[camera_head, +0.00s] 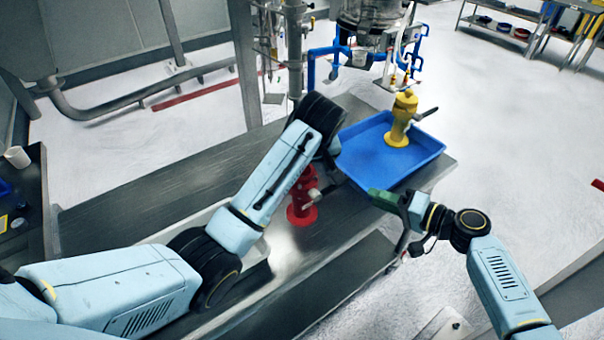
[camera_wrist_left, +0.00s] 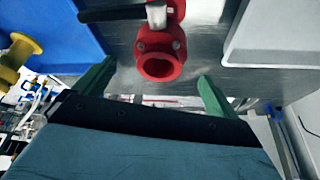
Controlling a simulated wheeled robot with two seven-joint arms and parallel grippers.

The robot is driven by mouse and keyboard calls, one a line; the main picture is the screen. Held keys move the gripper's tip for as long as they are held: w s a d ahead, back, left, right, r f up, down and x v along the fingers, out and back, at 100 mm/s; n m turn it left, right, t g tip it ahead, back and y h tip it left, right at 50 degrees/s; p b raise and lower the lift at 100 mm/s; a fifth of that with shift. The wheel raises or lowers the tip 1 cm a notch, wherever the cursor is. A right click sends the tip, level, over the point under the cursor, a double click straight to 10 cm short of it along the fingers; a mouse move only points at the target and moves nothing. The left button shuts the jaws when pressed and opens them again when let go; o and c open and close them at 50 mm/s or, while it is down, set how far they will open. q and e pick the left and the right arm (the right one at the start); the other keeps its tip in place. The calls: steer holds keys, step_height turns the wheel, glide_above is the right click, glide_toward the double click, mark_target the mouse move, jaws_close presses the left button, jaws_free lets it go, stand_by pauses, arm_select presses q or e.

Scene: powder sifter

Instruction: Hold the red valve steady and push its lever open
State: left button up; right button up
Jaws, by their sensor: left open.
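The red valve (camera_head: 302,207) stands on the grey metal table, partly hidden behind my left arm in the head view. In the left wrist view the red valve (camera_wrist_left: 160,55) shows its round flanged opening towards the camera, just ahead of the gap between the fingers. Its lever (camera_wrist_left: 112,11) has a black handle pointing left there. My left gripper (camera_wrist_left: 155,85) is open and empty, with green fingers apart on either side of the flange. My arm hides it in the head view. My right gripper (camera_head: 386,202) is right of the valve, apart from it; its opening is unclear.
A blue tray (camera_head: 428,157) holds a yellow valve (camera_head: 401,120) with a dark lever, to the right behind the red valve. A white tray (camera_head: 262,246) lies left of the red valve, partly under my left arm. Blue pipework (camera_head: 311,70) stands behind the table.

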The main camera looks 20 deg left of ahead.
mark_target(303, 195)
arm_select(q)
steer(key=x, duration=0.6)
steer(key=shift+w+f, duration=0.15)
steer(key=shift+f, duration=0.2)
